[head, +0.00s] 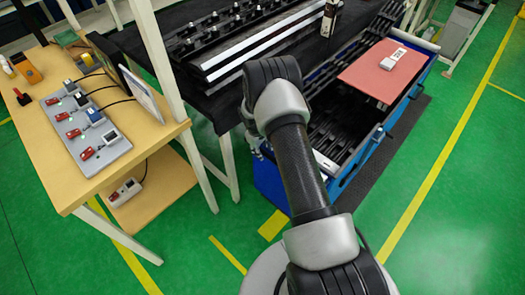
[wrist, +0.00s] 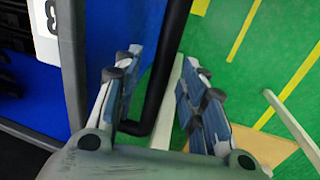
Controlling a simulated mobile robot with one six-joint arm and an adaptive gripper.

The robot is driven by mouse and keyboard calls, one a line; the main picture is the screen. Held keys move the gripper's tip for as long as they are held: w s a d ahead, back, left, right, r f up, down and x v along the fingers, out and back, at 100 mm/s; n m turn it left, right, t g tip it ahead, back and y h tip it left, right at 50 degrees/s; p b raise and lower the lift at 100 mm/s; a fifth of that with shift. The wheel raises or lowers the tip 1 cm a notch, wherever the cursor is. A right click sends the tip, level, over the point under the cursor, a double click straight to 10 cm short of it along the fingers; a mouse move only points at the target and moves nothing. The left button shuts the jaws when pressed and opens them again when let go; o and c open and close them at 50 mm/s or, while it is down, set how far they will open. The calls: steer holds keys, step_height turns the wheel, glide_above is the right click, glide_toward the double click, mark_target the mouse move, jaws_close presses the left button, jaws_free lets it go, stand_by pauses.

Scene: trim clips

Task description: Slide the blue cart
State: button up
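The blue cart (head: 270,184) stands right of centre in the head view, partly behind my arm. Its blue panel (wrist: 108,25) fills the upper left of the wrist view. A black bar-like handle (wrist: 167,68) runs along that panel and bends near its lower end. My gripper (wrist: 160,66) is open in the wrist view, with one finger on each side of the bar. A gap shows between the bar and the right finger; I cannot tell whether the left finger touches it. In the head view my arm mostly hides the gripper.
Black parts and a pink board (head: 378,76) with a white device (head: 393,59) lie on the cart. A wooden workbench (head: 62,195) stands left, and a black-covered table (head: 205,100) with rails adjoins the cart. Green floor (head: 455,200) is clear at right.

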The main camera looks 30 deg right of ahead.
steer(key=shift+f, duration=0.15)
steer(key=shift+c, duration=0.2)
jaws_close()
stand_by(0.6)
